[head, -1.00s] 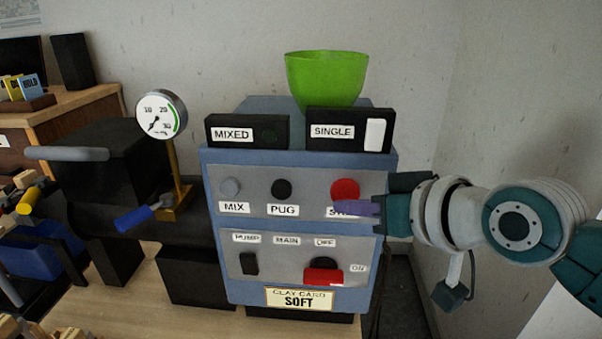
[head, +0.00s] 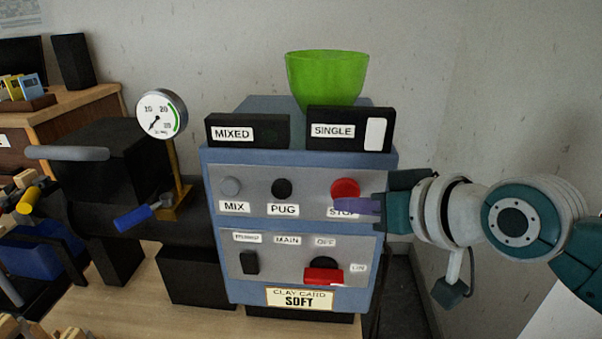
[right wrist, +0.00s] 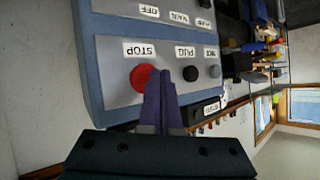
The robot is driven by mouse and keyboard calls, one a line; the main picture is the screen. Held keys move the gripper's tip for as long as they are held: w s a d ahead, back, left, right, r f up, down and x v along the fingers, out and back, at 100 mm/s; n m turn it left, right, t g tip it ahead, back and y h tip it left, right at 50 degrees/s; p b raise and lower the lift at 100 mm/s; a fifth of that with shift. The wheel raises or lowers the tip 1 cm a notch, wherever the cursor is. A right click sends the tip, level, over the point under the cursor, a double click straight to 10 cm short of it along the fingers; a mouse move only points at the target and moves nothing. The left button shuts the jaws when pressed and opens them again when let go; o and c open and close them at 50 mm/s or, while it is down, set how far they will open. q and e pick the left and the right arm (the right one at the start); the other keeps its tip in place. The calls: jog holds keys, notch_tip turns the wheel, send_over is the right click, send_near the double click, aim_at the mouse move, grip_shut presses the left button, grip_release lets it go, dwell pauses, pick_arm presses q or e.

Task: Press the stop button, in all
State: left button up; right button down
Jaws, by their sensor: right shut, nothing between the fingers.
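The red stop button (head: 345,187) is at the right end of the upper row on the blue control box, above its STOP label (head: 343,212). It also shows in the right wrist view (right wrist: 141,76), just left of my fingertips. My right gripper (head: 343,206) is shut and empty. Its purple fingertips are in front of the panel, just below the button in the head view, and cover part of the STOP label. I cannot tell whether the fingertips touch the panel. My left gripper is not in view.
A grey mix button (head: 231,187) and black pug button (head: 281,188) share the row. Below are a black pump switch (head: 249,263) and red main switch (head: 323,276). A green bowl (head: 326,78) stands on top. A pressure gauge (head: 161,114) is left.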

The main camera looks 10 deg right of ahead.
jog(key=shift+w+d, duration=0.1)
jog(key=shift+w, duration=0.2)
jog(key=shift+w+d+b, duration=0.1)
jog(key=shift+w+b, duration=0.2)
dwell(0.5)
jog(key=shift+w+d, duration=0.1)
jog(key=shift+w, duration=0.2)
dwell(0.8)
jog(key=shift+s+r, duration=0.2)
jog(key=shift+r, duration=0.05)
jog(key=shift+s+r+p, duration=0.1)
jog(key=shift+s+p, duration=0.25)
jog(key=shift+p, duration=0.35)
jog(key=shift+s+a, duration=0.2)
jog(key=shift+s, duration=0.1)
